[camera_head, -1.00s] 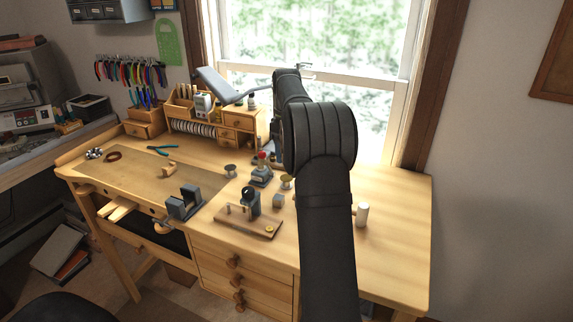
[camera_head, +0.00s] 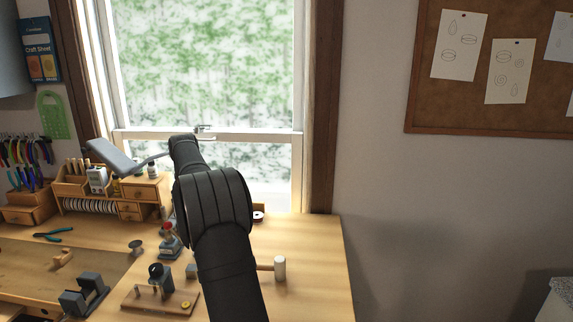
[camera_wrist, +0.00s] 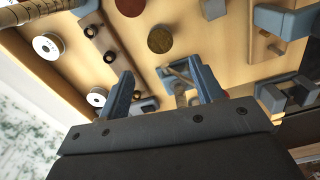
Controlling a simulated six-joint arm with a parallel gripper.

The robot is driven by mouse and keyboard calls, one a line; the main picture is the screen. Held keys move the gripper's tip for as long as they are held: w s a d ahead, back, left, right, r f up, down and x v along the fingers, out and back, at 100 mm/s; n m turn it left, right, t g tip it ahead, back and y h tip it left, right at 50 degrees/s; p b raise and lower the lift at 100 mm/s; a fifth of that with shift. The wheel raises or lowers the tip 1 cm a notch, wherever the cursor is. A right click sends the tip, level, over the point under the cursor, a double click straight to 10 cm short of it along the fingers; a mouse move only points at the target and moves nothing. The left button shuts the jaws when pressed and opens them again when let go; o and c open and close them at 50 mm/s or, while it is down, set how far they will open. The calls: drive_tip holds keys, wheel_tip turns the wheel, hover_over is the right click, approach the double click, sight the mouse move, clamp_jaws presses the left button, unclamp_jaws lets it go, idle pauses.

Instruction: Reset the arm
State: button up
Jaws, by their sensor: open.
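My gripper (camera_wrist: 161,88) shows in the wrist view with its two dark fingers spread apart. It is open, and nothing is held between the fingers. Past the fingertips lies the wooden bench top (camera_wrist: 128,38) with small items on it. In the head view my arm reaches up from the bottom over the wooden workbench (camera_head: 318,255) toward the window. The gripper itself is hidden behind the arm there.
A mallet (camera_head: 280,268) lies right of my arm. A vise-like block (camera_head: 84,295), a wooden board with a small tool (camera_head: 140,302) and pliers (camera_head: 54,234) are to the left. A lamp (camera_head: 118,157) stands near the window (camera_head: 205,65). The bench's right part is mostly clear.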

wheel_tip(320, 180, down, 9)
drive_tip(key=shift+r, duration=0.2)
wheel_tip(320, 180, up, 2)
drive_tip(key=shift+r, duration=1.05)
